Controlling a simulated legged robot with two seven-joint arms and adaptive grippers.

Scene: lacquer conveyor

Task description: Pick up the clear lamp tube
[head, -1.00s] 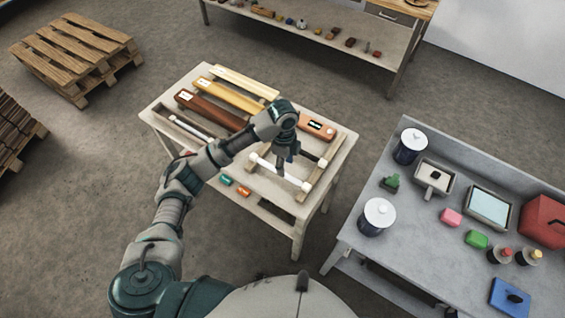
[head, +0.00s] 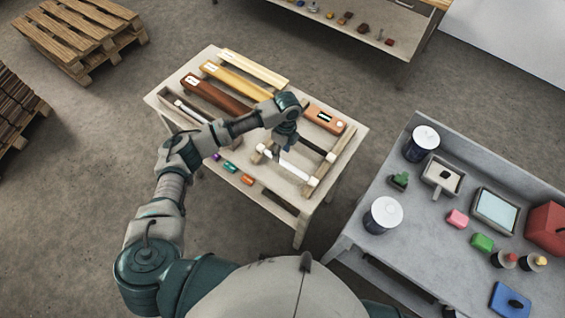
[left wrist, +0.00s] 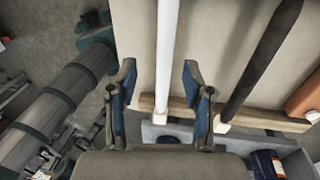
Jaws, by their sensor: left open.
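A pale, whitish lamp tube (head: 297,170) with white end caps lies across wooden rests on the right part of the work table (head: 218,157). A dark tube (head: 314,148) lies beside it. The pale tube (left wrist: 167,50) runs lengthwise between the fingertips, closer to the right one; I see no contact. The dark tube (left wrist: 262,60) is outside the right finger. My right gripper is not in view.
Long brown (head: 215,97) and yellow (head: 238,81) boxes lie at the table's back left. An orange box (head: 324,119) is at the back right. Small coloured pieces (head: 231,167) line the near edge. A grey bench (head: 412,228) with cans stands to the right.

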